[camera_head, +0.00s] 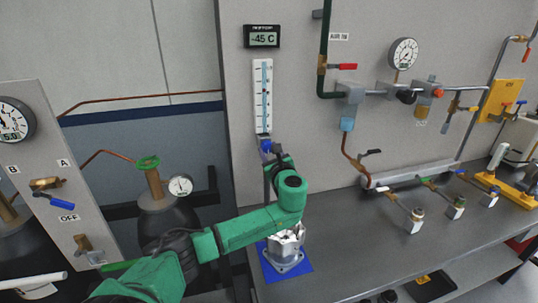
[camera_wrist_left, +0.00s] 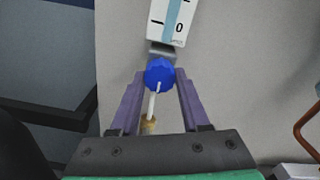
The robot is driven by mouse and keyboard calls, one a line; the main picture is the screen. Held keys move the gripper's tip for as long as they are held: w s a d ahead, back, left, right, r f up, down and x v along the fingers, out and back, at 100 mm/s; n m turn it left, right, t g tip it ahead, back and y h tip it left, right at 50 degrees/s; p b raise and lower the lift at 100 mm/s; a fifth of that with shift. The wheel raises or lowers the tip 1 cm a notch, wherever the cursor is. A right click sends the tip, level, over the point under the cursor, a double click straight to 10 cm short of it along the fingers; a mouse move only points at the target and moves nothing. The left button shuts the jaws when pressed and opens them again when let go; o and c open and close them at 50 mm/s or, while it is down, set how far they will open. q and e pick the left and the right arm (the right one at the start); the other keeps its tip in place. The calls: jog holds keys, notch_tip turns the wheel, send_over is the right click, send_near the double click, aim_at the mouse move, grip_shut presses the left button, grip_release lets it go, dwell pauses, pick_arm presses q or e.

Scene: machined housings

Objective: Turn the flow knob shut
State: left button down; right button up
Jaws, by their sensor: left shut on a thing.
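The blue flow knob (camera_head: 265,146) sits at the foot of a white flow meter (camera_head: 263,95) on the grey wall panel. In the left wrist view the blue knob (camera_wrist_left: 159,75) is lobed and carries a white line pointing down. The lower end of the flow meter (camera_wrist_left: 171,22), with a 0 mark, shows just above it. My left gripper (camera_wrist_left: 160,82) is shut on the knob, with one purple finger on each side. In the head view my left gripper (camera_head: 268,157) is partly hidden by its own wrist. My right gripper is not in view.
A display (camera_head: 262,37) reading -45 C hangs above the flow meter. A metal part (camera_head: 285,251) stands on a blue mat (camera_head: 301,271) below my left arm. Valves and a gauge (camera_head: 403,54) are on the panel to the right.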

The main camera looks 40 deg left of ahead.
pick_arm(q)
jog(key=shift+n, duration=0.6)
jog(key=shift+b, duration=0.3)
jog(key=shift+c, duration=1.9)
grip_release()
jog(key=shift+d, duration=0.1)
jog(key=shift+s, duration=0.1)
jog(key=b+v, duration=0.3)
jog(key=v, duration=1.1)
jog(key=shift+s+d+r, duration=0.1)
jog(key=shift+s+d, duration=0.05)
jog(key=shift+d, duration=0.05)
